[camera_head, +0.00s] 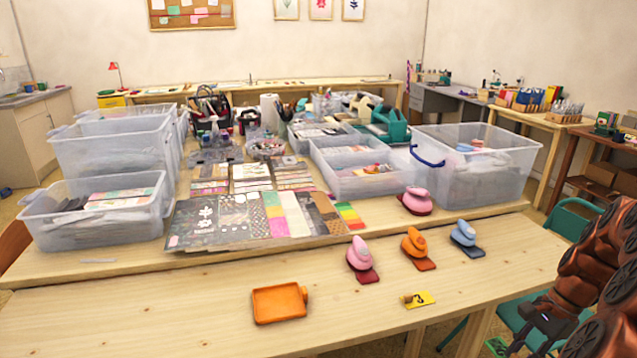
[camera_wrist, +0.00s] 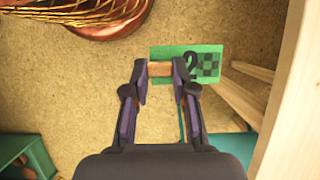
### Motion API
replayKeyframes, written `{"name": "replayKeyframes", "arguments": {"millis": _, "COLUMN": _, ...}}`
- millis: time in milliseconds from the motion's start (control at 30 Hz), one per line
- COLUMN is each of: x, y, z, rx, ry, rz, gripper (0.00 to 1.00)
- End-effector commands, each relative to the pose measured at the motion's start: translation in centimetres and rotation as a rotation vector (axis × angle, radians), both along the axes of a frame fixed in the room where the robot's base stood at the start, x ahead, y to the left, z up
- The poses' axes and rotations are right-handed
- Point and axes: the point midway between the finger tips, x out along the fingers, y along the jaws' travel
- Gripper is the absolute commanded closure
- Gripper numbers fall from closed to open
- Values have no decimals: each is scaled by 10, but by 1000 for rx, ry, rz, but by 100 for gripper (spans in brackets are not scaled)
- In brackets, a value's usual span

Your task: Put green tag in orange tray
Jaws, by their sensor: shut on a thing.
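The green tag (camera_wrist: 207,64) has a dark 2 and a checker pattern, with a small wooden handle (camera_wrist: 160,69). My gripper (camera_wrist: 160,72) is shut on that handle in the wrist view. In the head view the tag (camera_head: 497,346) shows at the lower right below my gripper (camera_head: 512,341), off the table's right side and lower than its top. The orange tray (camera_head: 279,303) lies empty on the front part of the table, well left of my gripper.
A yellow tag (camera_head: 420,299) lies right of the tray. Pink (camera_head: 360,257), orange (camera_head: 416,248) and blue (camera_head: 465,237) stamps stand behind it. A teal chair (camera_head: 540,312) is near my arm.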

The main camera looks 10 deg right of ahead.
Motion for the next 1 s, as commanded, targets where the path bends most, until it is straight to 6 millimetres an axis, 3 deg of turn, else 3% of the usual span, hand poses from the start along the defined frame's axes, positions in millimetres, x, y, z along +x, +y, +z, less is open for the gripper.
{"name": "replayKeyframes", "arguments": {"millis": 167, "x": 22, "y": 3, "z": 4, "rx": -4, "ry": 3, "rz": 23, "gripper": 91}}
{"name": "replayKeyframes", "arguments": {"millis": 467, "x": 110, "y": 37, "z": 24, "rx": -11, "ry": 13, "rz": 127, "gripper": 91}}
{"name": "replayKeyframes", "arguments": {"millis": 767, "x": 197, "y": 112, "z": 46, "rx": -12, "ry": 11, "rz": 276, "gripper": 91}}
{"name": "replayKeyframes", "arguments": {"millis": 1000, "x": 251, "y": 192, "z": 62, "rx": -8, "ry": 6, "rz": 413, "gripper": 91}}
